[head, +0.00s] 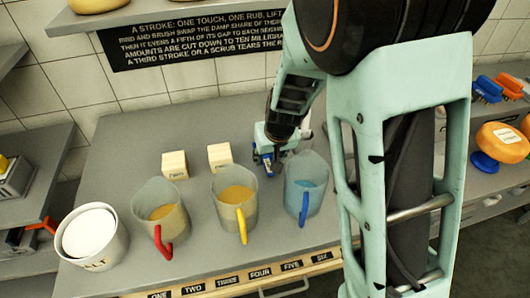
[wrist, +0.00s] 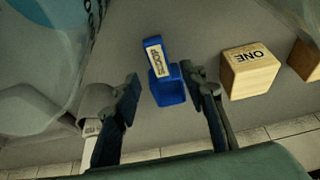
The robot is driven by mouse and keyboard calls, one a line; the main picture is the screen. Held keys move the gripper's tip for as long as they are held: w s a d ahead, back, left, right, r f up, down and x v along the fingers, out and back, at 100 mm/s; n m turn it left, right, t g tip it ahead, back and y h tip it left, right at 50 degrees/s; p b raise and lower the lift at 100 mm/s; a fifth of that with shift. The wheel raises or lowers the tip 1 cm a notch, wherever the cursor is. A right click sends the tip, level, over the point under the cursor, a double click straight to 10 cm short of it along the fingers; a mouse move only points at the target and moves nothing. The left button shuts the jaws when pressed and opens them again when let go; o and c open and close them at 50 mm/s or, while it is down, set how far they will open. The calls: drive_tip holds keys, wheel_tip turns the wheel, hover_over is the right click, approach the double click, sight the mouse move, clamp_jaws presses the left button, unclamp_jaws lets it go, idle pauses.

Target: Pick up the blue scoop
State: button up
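The blue scoop (wrist: 168,88) stands on the grey counter in the wrist view, with a pale label on its upright part. My gripper (wrist: 160,88) is open, one finger on each side of the scoop, with a gap visible on the left. I cannot tell whether the right finger touches it. In the head view my gripper (head: 268,152) is low over the counter behind the blue-handled jug. A little blue shows there, but the fingers and arm hide most of the scoop.
Clear jugs with red (head: 158,215), yellow (head: 235,200) and blue (head: 305,190) handles stand along the front. A wooden block (wrist: 250,72) is right of the scoop. A white salt tub (head: 97,250) is at left. The wall is close behind.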

sight(267, 163)
drive_tip(key=shift+x, duration=2.7)
clamp_jaws()
